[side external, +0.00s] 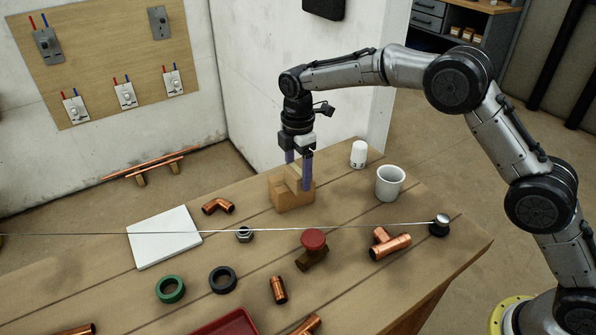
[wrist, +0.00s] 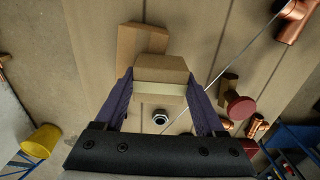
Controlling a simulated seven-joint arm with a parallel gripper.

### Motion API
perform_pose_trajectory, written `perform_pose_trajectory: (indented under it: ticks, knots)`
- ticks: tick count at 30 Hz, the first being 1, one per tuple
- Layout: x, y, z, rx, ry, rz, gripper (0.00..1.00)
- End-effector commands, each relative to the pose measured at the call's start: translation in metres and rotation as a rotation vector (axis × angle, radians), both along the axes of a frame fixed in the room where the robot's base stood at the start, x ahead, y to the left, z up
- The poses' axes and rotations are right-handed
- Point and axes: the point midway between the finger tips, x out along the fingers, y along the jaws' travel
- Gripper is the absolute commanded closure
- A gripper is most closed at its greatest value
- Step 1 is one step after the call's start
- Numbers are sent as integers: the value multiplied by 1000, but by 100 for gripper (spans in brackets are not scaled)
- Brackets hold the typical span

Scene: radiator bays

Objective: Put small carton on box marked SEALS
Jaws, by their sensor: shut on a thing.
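My gripper (side external: 298,170) has purple fingers pointing down and is shut on the small carton (side external: 296,174), a tan cardboard block. In the wrist view the carton (wrist: 160,80) fills the space between the fingertips (wrist: 160,93). A larger tan box (side external: 292,197) is on the table directly below it; part of the box (wrist: 138,42) shows beyond the carton in the wrist view. No SEALS marking is readable. The carton overlaps the box in the side view, and I cannot tell whether they touch.
A taut cord (side external: 340,227) crosses the table in front of the box. A white bottle (side external: 358,154) and a white mug (side external: 390,183) stand to the right. A red-handled valve (side external: 313,240), copper elbow (side external: 218,205), hex nut (side external: 244,234) and white panel (side external: 164,237) lie nearby.

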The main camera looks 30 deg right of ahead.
Motion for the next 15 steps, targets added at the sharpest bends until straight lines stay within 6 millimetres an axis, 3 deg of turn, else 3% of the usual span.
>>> perform_pose_trajectory:
  ticks: [11,12,15]
  knots:
    - [0,0,-3,0,-2,0,86]
    - [0,0,-3,0,-1,0,21]
    - [0,0,-3,0,-1,0,3]
